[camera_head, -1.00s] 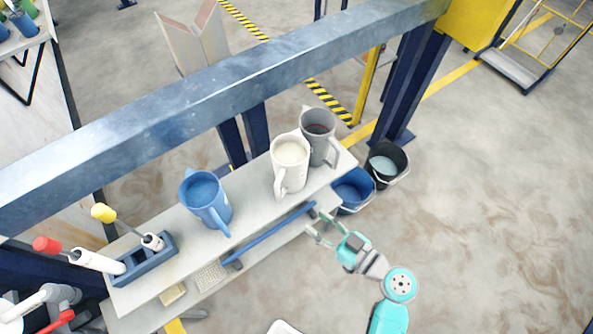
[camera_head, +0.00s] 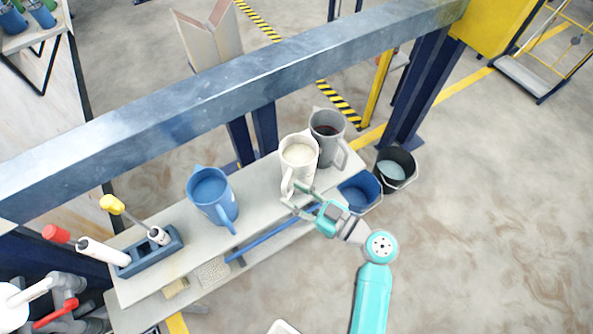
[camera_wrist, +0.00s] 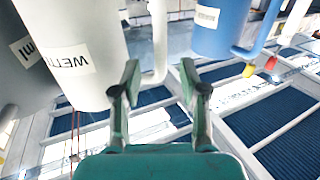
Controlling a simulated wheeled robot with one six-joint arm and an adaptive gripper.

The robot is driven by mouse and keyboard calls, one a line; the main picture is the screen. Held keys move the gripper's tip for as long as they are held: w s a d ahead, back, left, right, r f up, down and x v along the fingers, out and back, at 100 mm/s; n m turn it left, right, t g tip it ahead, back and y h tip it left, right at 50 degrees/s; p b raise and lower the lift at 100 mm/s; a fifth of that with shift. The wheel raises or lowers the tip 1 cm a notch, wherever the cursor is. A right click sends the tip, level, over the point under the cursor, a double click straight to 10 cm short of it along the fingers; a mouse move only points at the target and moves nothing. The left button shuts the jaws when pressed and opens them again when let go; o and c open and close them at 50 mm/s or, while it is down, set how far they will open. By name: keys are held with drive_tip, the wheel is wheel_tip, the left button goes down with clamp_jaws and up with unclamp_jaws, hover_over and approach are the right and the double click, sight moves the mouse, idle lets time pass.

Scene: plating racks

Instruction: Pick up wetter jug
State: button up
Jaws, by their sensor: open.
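The wetter jug is the white one (camera_head: 299,153), with pale liquid inside, standing on the upper shelf between a blue and a grey jug. In the wrist view it is the white jug (camera_wrist: 82,45) with a label beginning "WETT", partly cut off at the top. Its handle (camera_wrist: 158,45) hangs on the side towards my gripper. My gripper (camera_head: 298,198) is open and empty at the shelf's front edge, close to the handle. In the wrist view the handle's lower end lies just ahead of and between the fingertips (camera_wrist: 160,80); contact cannot be told.
The grey jug (camera_head: 327,128) stands close behind to the right, the blue jug (camera_head: 212,194) to the left. A blue rail (camera_head: 270,239) runs below the shelf. Two buckets (camera_head: 357,190) (camera_head: 396,168) stand on the floor at right. A steel beam (camera_head: 230,105) crosses behind the shelf.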

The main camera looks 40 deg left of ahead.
sight(286, 190)
drive_tip(key=shift+a+r, duration=0.1)
drive_tip(key=shift+a, duration=1.8)
clamp_jaws()
drive_tip(key=shift+r, duration=0.1)
